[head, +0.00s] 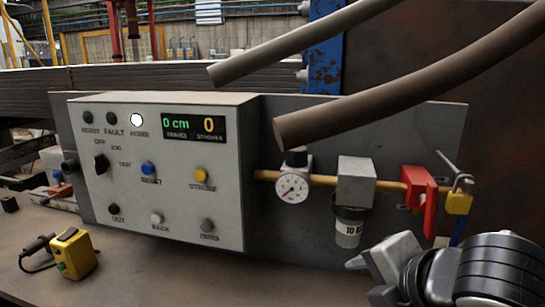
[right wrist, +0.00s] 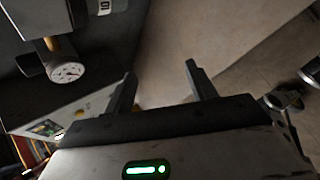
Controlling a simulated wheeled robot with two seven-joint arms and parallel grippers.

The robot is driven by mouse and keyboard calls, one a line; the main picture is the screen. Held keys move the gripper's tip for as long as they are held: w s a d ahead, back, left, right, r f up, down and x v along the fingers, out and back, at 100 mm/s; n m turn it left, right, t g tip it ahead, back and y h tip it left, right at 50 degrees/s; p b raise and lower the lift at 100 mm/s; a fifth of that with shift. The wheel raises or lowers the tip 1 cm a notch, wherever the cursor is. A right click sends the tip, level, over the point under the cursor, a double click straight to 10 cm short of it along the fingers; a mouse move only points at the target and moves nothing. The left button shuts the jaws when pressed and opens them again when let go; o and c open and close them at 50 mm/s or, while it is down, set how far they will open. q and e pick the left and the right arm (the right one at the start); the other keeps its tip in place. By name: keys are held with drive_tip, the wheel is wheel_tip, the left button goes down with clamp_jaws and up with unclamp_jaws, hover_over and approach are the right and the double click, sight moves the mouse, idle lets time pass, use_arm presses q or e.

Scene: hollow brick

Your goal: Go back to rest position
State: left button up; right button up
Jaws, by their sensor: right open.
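My right gripper (head: 366,280) shows at the lower right of the head view, in front of the panel's lower right part. In the right wrist view, its two fingers (right wrist: 161,82) stand apart with nothing between them. My left gripper is not in view. A grey control box (head: 150,170) with knobs, buttons and a display reading 0 cm and 0 stands at the left centre of the head view. One white lamp (head: 137,120) on it is lit.
A gauge (head: 292,188), grey filter unit (head: 356,182), red valve (head: 418,195) and yellow padlock (head: 459,203) sit along a yellow pipe near my right gripper. Two thick rods (head: 400,90) slant overhead. A small yellow box (head: 72,254) with a cable lies on the bench at left.

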drive_tip(key=s+f+m+g, duration=0.2)
drive_tip(key=s+f+m, duration=0.3)
drive_tip(key=f+m, duration=0.75)
drive_tip(key=s+d+f+m+g+h, duration=0.25)
drive_tip(key=s+d+f+m, duration=0.45)
drive_tip(key=s+f+m, duration=0.4)
drive_tip(key=w+a+f+n+t+y, duration=0.2)
drive_tip(key=w+a+f+t+y, duration=0.1)
drive_tip(key=w+a+f+t, duration=0.2)
drive_tip(key=shift+w+a+f+t, duration=0.15)
drive_tip(key=shift+w+a+t, duration=0.55)
drive_tip(key=shift+a, duration=0.2)
